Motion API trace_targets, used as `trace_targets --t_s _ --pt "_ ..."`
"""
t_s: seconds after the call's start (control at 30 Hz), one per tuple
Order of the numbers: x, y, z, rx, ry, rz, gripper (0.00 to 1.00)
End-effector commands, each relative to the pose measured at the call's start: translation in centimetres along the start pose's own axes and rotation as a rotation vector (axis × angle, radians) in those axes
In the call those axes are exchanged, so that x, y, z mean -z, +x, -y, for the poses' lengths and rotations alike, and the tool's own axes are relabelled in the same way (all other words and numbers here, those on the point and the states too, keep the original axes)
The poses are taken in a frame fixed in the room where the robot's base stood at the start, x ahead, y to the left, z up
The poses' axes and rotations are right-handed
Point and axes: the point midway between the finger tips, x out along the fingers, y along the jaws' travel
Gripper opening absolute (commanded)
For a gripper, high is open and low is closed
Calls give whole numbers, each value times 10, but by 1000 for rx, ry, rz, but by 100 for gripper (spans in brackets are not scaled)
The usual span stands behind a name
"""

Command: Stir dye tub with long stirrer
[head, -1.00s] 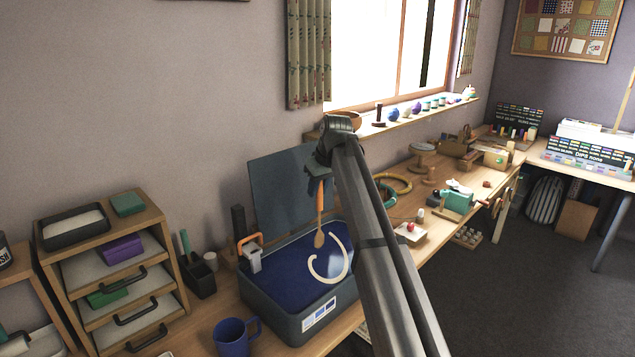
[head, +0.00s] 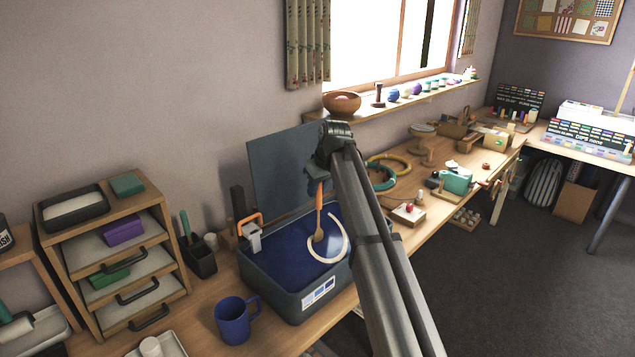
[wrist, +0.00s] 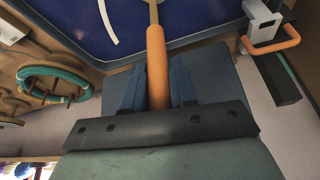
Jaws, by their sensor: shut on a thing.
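The dye tub (head: 270,293) is a dark blue-grey box on the bench, filled with deep blue dye, its lid (head: 283,173) standing open behind it. My gripper (head: 318,190) is above the tub, shut on the orange handle of the long stirrer (head: 319,203). The stirrer points down, and its wooden paddle is at the blue surface, close to a cream curved strip (head: 334,252) in the tub. In the wrist view, my gripper (wrist: 158,88) has its blue fingers on both sides of the stirrer's orange handle (wrist: 157,62). The paddle end is out of that view.
An orange-handled clamp (head: 251,237) sits on the tub's left rim. A blue mug (head: 233,321) stands in front of the tub, and a dark holder (head: 201,260) stands left. Wreath hoops (head: 385,172) and small tools lie to the right.

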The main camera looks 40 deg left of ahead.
Motion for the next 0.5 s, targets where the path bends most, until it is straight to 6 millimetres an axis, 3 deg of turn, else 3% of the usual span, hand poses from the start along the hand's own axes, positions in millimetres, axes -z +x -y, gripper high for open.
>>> trace_targets --t_s 0.5 --pt "-13 31 0 0 0 0 0"
